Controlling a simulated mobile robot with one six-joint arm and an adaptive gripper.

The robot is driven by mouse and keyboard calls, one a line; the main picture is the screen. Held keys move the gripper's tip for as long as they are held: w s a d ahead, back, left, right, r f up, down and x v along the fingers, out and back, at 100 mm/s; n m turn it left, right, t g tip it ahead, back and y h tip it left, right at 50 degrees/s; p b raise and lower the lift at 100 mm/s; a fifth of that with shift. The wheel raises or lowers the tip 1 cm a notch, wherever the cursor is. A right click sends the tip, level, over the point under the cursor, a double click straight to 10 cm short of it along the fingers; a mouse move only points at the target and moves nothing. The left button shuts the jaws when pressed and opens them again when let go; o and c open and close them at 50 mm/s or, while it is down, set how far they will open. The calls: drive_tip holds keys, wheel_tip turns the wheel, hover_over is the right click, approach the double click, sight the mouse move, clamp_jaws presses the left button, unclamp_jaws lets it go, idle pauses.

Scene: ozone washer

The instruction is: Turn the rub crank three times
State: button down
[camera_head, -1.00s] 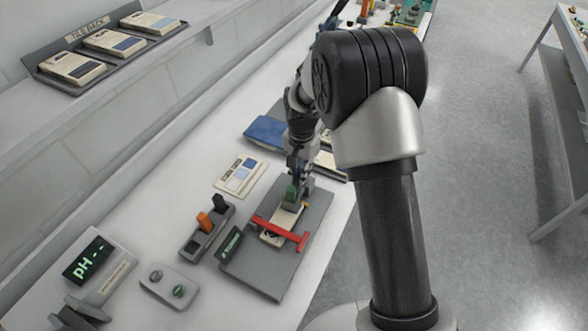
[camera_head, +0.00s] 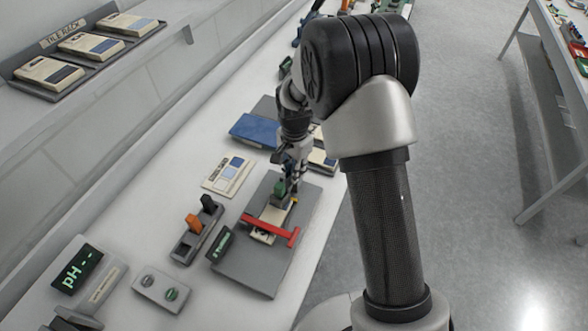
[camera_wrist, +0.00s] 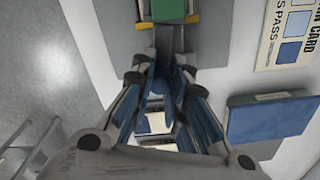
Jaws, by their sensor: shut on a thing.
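A grey board (camera_head: 245,272) lies on the bench and carries a beige strip with a red bar (camera_head: 270,230) across it. A green block (camera_head: 280,187) stands at the strip's far end; it also shows at the top of the wrist view (camera_wrist: 168,9), with yellow bits beside it. My gripper (camera_head: 291,180) points down close to the green block. In the wrist view its fingers (camera_wrist: 165,62) are nearly together, shut on a narrow grey part, which I take as the rub crank's handle. The fingers hide most of it.
A stand with orange and black handles (camera_head: 197,232), a small dark display (camera_head: 221,245), a two-button box (camera_head: 161,289) and a pH display (camera_head: 77,268) are left of the board. A printed card (camera_head: 228,175) and blue pad (camera_head: 254,130) lie behind.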

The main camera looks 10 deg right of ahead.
drive_tip(key=c, duration=1.5)
unclamp_jaws()
drive_tip(key=shift+c, duration=0.2)
drive_tip(key=shift+r, duration=0.1)
wheel_tip(320, 180, up, 12)
